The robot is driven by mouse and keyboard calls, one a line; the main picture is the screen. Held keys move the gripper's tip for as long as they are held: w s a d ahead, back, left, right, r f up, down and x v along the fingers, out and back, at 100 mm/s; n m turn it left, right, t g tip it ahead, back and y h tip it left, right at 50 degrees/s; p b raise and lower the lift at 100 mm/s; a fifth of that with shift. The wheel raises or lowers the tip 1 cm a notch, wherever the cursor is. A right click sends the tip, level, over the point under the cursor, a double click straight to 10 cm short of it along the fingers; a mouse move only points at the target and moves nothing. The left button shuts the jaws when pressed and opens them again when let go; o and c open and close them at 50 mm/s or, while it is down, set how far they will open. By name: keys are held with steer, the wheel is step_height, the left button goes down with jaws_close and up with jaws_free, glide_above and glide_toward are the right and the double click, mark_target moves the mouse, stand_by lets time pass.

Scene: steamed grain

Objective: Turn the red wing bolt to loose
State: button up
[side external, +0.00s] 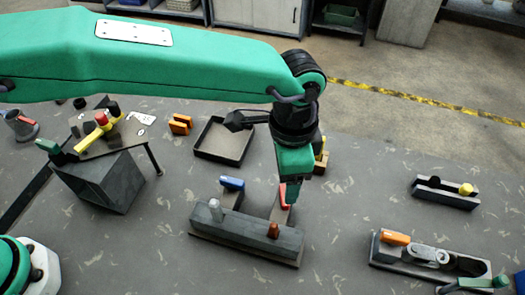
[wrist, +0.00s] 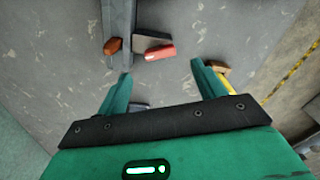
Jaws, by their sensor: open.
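The red wing bolt (side external: 284,194) is a narrow red piece at the back right of a dark grey fixture (side external: 235,238). In the wrist view the red wing bolt (wrist: 160,52) lies roughly crosswise, just ahead of the fingertips and in line with the gap between them. My gripper (side external: 290,190) points down over it and partly hides it in the side view. In the wrist view my gripper (wrist: 162,70) is open, with nothing between its fingers. I cannot tell whether a finger touches the bolt.
The fixture also carries a blue handle (side external: 231,183), a silver knob (side external: 215,210) and a brown-orange knob (side external: 273,230). A black tray (side external: 205,151) lies behind. Other fixtures with an orange handle (side external: 395,237) and a yellow knob (side external: 466,189) stand right. Bare table lies between.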

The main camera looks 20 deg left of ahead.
steer(key=shift+f, duration=3.45)
steer(key=c, duration=1)
steer(key=shift+o, duration=0.2)
steer(key=shift+n, duration=0.8)
steer(key=o, duration=1)
steer(key=shift+c, duration=0.2)
steer(key=shift+r, duration=0.1)
steer(key=shift+r, duration=3.9)
